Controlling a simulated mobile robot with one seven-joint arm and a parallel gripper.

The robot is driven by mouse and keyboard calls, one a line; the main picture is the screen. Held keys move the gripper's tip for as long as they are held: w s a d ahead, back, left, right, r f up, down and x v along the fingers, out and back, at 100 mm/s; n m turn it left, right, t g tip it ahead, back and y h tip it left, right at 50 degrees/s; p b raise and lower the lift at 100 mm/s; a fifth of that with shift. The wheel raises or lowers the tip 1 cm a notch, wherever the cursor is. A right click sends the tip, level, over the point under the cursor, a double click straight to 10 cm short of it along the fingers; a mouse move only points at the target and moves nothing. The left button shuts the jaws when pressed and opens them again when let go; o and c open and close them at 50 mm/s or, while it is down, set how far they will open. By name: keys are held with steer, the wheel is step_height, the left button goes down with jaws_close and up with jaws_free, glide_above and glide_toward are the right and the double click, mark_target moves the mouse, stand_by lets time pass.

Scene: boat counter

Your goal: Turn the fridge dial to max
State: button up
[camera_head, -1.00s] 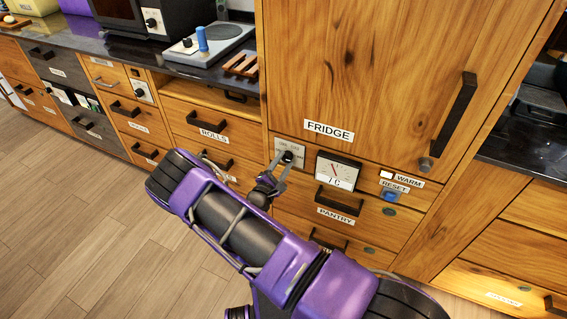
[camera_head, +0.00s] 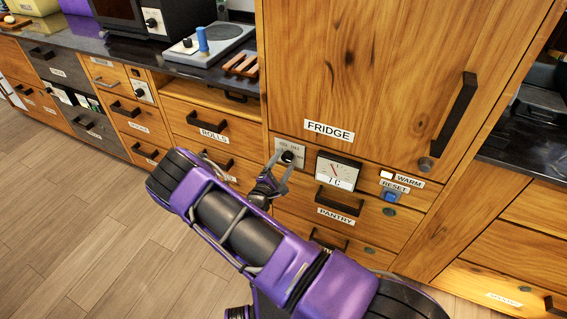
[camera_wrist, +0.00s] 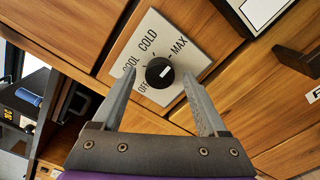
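The fridge dial (camera_head: 288,157) is a round black knob on a light plate (camera_wrist: 183,40) below the FRIDGE label. In the wrist view the dial (camera_wrist: 159,73) carries a white mark, and the plate reads OFF, COOL, COLD and MAX. The white mark lies on the knob's right part; which label it points to is hard to tell. My gripper (camera_wrist: 158,76) is open, with one finger left of the dial and one right of it. Both fingers look apart from the knob. In the head view my gripper (camera_head: 278,164) is just in front of the plate.
A gauge (camera_head: 337,171) reading 7 C is right of the dial. A blue RESET button (camera_head: 391,195) and a WARM light (camera_head: 386,175) are farther right. The PANTRY drawer handle (camera_head: 339,201) sticks out below. Floor to the left is clear.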

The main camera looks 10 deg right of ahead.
steer(key=v, duration=1.7)
steer(key=shift+s, duration=0.15)
steer(key=shift+a, duration=0.1)
